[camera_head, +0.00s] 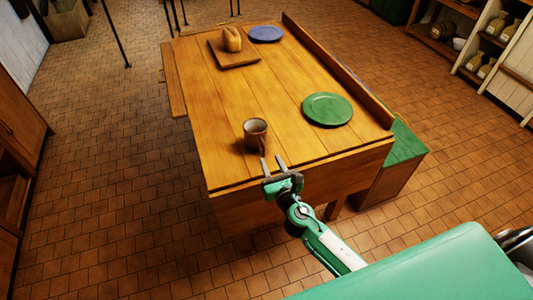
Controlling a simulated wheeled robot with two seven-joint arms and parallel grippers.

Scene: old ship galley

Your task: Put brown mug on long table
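The brown mug (255,134) stands upright on the long table (278,95), close to its near edge. The mug has a pale inside, and its handle faces the near edge. My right gripper (273,163) is at the table's near edge, just in front of the mug. Its two fingers are spread with nothing between them and point towards the mug. The fingertips are near the handle; whether they touch it I cannot tell. My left gripper is not in view.
A green plate (327,109) lies right of the mug. A blue plate (266,34) and bread (231,39) on a cutting board (234,57) are at the far end. A raised ledge (337,69) runs along the right side. A green-topped box (404,146) stands beside the table.

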